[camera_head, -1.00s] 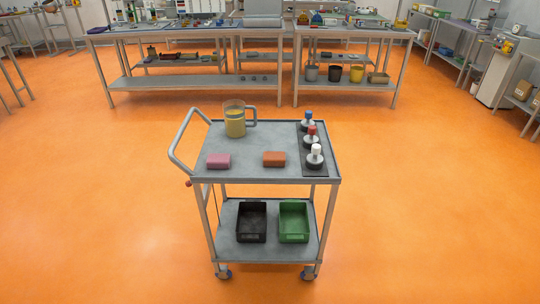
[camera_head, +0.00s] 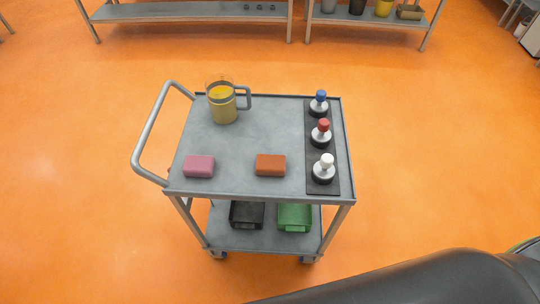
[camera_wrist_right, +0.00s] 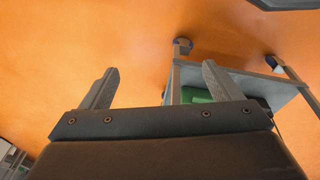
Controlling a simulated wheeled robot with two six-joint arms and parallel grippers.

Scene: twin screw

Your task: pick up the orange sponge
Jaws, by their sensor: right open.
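The orange sponge (camera_head: 270,165) lies on the top shelf of the grey cart (camera_head: 235,142), near its front edge and right of the middle. A pink sponge (camera_head: 199,166) lies to its left. In the right wrist view my right gripper (camera_wrist_right: 158,85) is open and empty, its two fingers wide apart. It points toward the floor and the cart's lower part, and the orange sponge does not show there. A dark link of my arm crosses the lower right of the head view. My left gripper is not in view.
A jug of yellow liquid (camera_head: 223,104) stands at the back left. Three capped bottles, blue (camera_head: 319,103), red (camera_head: 321,133) and white (camera_head: 323,169), stand on a dark mat at the right. Black (camera_head: 247,214) and green (camera_head: 295,216) bins sit below. A handle (camera_head: 143,135) sticks out left.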

